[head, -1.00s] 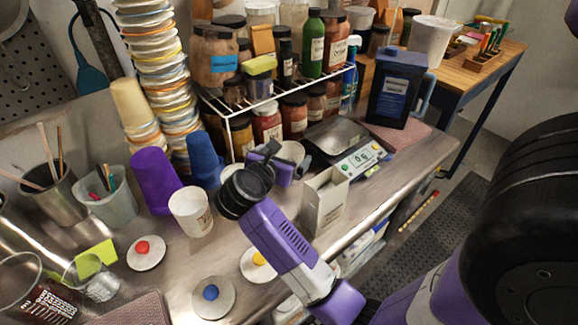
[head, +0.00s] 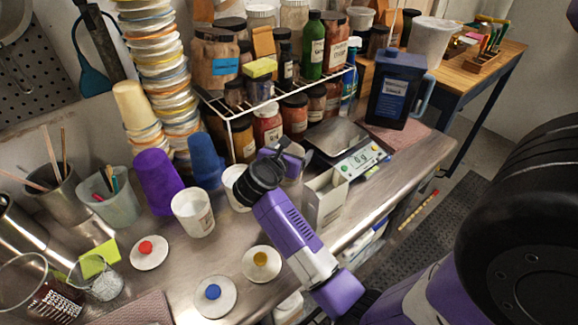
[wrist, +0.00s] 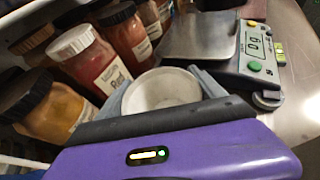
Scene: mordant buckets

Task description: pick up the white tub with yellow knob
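A white open tub (wrist: 162,92) shows in the wrist view between the two grey fingers of my gripper (wrist: 163,88). The fingers lie close along both sides of it; whether they press on it is unclear. In the head view my gripper (head: 283,158) is at this tub beside the scale, and the wrist partly hides it. No knob shows on the tub. A white disc with a yellow knob (head: 261,259) lies apart on the steel bench, near its front edge. Another white tub (head: 193,213) stands left of my arm, and one more (head: 234,187) is partly behind it.
A digital scale (head: 358,160) and a pale open box (head: 324,199) stand right of my gripper. A wire rack (head: 231,117) with jars stands behind. Purple (head: 157,180) and blue (head: 205,158) cups stand left. Discs with red (head: 148,252) and blue (head: 214,296) knobs lie in front.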

